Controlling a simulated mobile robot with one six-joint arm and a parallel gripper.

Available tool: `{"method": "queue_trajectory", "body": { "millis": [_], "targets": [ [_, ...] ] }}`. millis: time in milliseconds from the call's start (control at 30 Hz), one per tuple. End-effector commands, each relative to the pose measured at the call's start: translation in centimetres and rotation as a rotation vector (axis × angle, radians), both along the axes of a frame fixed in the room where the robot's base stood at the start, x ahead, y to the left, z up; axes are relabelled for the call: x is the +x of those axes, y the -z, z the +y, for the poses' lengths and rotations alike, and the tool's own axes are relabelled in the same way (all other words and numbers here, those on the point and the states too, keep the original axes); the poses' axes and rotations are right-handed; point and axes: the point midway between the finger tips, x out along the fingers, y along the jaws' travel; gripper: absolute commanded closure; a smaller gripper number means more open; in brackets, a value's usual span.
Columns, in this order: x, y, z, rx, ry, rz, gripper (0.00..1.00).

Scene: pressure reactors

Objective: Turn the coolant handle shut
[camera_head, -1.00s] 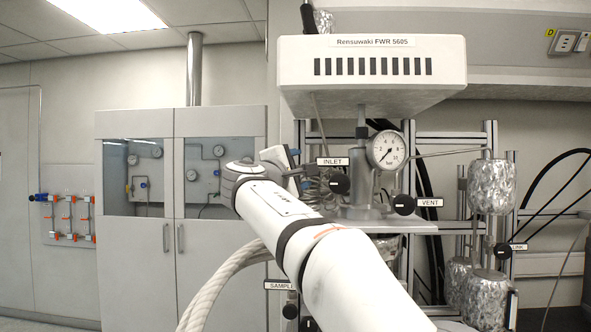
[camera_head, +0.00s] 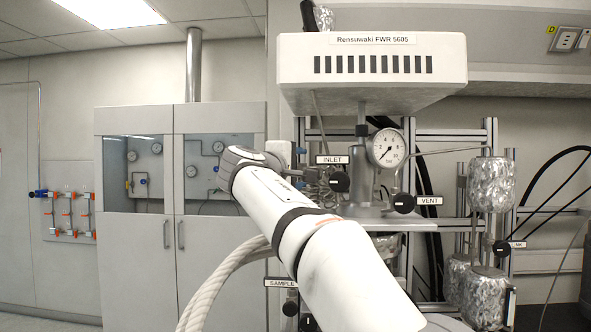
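No label reading coolant shows, and I cannot pick out the coolant handle for certain. My gripper (camera_head: 284,152) is at the far end of my white arm, mostly hidden behind the wrist, left of the INLET label (camera_head: 333,160). Its fingers are not clear, and I cannot tell whether it touches anything.
The reactor (camera_head: 362,175) has a pressure gauge (camera_head: 386,148), a black INLET knob (camera_head: 340,182) and a black VENT knob (camera_head: 404,203). A white unit (camera_head: 372,72) hangs above. Foil-wrapped vessels (camera_head: 491,184) stand right. A grey cabinet (camera_head: 134,260) stands left.

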Motion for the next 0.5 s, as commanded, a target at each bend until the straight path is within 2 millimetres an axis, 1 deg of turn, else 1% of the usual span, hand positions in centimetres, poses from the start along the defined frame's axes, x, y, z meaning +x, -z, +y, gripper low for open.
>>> {"method": "queue_trajectory", "body": {
  "millis": [100,133,367,500],
  "targets": [
    [0.06,0.26,0.0,0.003,0.002,0.003,0.65],
    [0.06,0.27,0.0,0.003,0.002,0.004,0.39],
    [0.04,0.15,-0.01,0.001,0.001,0.002,0.21],
    [0.03,0.1,-0.01,0.0,0.001,0.001,0.2]
  ]
}}
